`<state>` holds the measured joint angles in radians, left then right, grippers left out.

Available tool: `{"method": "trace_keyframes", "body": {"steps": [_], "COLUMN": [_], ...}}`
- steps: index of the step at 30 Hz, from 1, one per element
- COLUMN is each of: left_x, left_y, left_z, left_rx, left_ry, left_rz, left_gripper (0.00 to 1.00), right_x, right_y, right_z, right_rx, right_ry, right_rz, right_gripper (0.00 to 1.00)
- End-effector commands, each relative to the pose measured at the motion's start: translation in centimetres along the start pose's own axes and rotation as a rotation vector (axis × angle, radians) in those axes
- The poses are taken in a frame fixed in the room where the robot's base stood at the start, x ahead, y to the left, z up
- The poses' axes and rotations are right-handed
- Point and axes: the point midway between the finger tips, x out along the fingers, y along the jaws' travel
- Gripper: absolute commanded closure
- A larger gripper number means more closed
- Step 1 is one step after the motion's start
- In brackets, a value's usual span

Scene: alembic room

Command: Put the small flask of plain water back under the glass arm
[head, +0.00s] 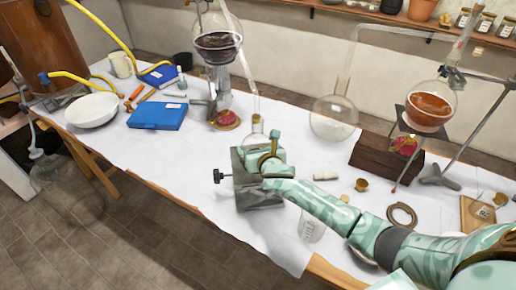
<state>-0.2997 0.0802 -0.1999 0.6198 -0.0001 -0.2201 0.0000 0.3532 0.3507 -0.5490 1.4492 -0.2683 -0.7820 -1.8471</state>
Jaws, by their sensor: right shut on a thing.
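My right gripper (270,152) reaches in from the lower right, shut on the small flask (258,136). The flask is clear glass; its neck shows just beyond the fingers, and the gripper hides much of its body. The flask is above or at the back of a grey metal stand (258,194) with a black side knob; I cannot tell whether it touches the stand. The glass arm (249,76) slopes down from the left distilling flask (217,42), its lower end close above the small flask's neck. My left gripper is not in view.
A round clear flask (333,118) stands right of the gripper. A beaker (312,228) is close to my right arm at the table's front edge. A blue box (157,116) and white bowl (92,109) are left.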

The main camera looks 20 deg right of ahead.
Motion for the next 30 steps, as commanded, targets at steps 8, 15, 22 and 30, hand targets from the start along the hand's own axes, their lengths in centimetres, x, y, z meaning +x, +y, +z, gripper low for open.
{"method": "trace_keyframes", "body": {"steps": [8,15,22,30], "left_x": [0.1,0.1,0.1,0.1], "left_y": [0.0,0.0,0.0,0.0], "left_z": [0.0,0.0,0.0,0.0], "left_rx": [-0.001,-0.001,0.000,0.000], "left_ry": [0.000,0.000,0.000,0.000], "left_rz": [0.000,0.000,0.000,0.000], "left_gripper": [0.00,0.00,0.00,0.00], "right_x": [0.3,0.3,0.4,0.5], "right_y": [0.0,0.0,-0.1,-0.1], "right_z": [-0.5,-0.5,-0.8,-1.1], "right_rx": [-0.001,0.000,-0.001,-0.001], "right_ry": [-0.001,-0.001,-0.001,-0.002], "right_rz": [0.000,0.000,-0.001,0.000], "right_gripper": [0.41,0.41,0.41,0.41]}}
